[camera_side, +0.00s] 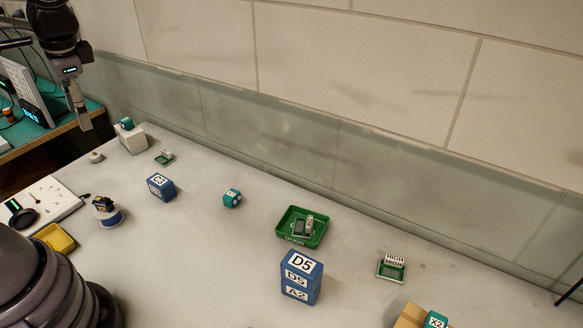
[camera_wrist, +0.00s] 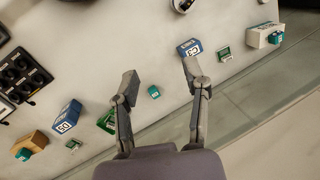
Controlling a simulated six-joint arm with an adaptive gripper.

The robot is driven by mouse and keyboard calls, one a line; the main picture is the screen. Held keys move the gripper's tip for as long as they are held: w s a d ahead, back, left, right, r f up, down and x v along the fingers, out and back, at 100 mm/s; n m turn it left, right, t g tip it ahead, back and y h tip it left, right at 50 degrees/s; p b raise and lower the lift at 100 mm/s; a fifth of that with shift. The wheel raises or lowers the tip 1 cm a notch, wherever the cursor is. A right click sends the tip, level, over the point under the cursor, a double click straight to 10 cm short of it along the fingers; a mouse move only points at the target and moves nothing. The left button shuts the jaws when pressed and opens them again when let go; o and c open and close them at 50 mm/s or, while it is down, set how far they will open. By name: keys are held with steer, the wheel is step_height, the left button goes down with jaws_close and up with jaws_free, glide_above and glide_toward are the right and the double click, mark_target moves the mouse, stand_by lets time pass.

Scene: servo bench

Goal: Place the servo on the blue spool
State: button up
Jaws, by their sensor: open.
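A blue and white spool (camera_side: 108,218) stands upright on the bench at the left in the side view. A small dark part with a yellowish patch, which looks like the servo (camera_side: 103,203), rests on top of it. In the wrist view the spool (camera_wrist: 180,8) is cut off by the top edge, with something dark on it. My gripper (camera_side: 85,122) hangs high at the upper left in the side view, well clear of the spool.
A yellow tray (camera_side: 54,238) and a white panel (camera_side: 48,198) lie near the spool. A blue box (camera_side: 161,187), a teal cube (camera_side: 232,198), a green tray (camera_side: 285,232) and a tall blue D5 stack (camera_side: 301,277) stand farther right. The bench between them is clear.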

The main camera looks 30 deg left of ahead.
steer(key=s+d+r+n+t+h, duration=0.2)
steer(key=s+d+r+t+h, duration=0.1)
steer(key=s+d+r+t, duration=0.1)
step_height(320, 180, up, 2)
steer(key=shift+s+r+n+t, duration=0.3)
steer(key=shift+s+t, duration=0.5)
steer(key=shift+s, duration=0.35)
